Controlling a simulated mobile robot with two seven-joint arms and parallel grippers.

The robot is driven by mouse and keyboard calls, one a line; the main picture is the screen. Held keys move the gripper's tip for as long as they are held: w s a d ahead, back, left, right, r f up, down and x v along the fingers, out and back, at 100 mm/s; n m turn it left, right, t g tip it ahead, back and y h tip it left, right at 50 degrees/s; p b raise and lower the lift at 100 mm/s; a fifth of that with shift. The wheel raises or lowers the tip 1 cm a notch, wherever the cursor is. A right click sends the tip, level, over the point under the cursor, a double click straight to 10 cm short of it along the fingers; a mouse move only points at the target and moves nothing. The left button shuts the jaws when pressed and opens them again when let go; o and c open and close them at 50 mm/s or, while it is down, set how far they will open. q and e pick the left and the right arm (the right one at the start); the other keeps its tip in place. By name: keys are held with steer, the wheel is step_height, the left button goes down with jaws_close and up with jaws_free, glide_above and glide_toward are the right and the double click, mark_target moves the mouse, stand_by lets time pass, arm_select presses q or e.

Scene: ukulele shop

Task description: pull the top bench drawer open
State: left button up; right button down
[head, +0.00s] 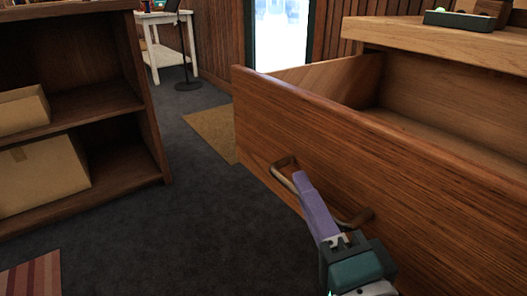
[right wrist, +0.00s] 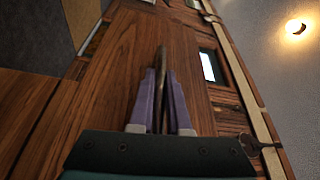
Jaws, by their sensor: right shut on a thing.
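The bench drawer (head: 350,160) is pulled well out from under the wooden bench top (head: 440,42). Its inside shows from above and looks empty where I can see it. A curved handle (head: 282,168) is fixed across the drawer front. My right gripper (head: 305,185) is at the handle, its purple fingers closed around the bar. In the right wrist view the handle bar (right wrist: 163,60) runs between the two fingers, with the wooden drawer front behind. My left gripper is not in view.
A dark wooden shelf (head: 145,120) with cardboard boxes (head: 40,175) stands at the left. Open grey carpet (head: 175,225) lies between the shelf and the drawer. A white table (head: 165,45) and a bright doorway (head: 285,35) are at the back. A green tray (head: 460,20) sits on the bench top.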

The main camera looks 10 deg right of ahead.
steer(key=c, duration=0.9)
jaws_free()
steer(key=s, duration=0.6)
steer(key=s+p, duration=0.1)
steer(key=s, duration=0.3)
steer(key=shift+f, duration=0.35)
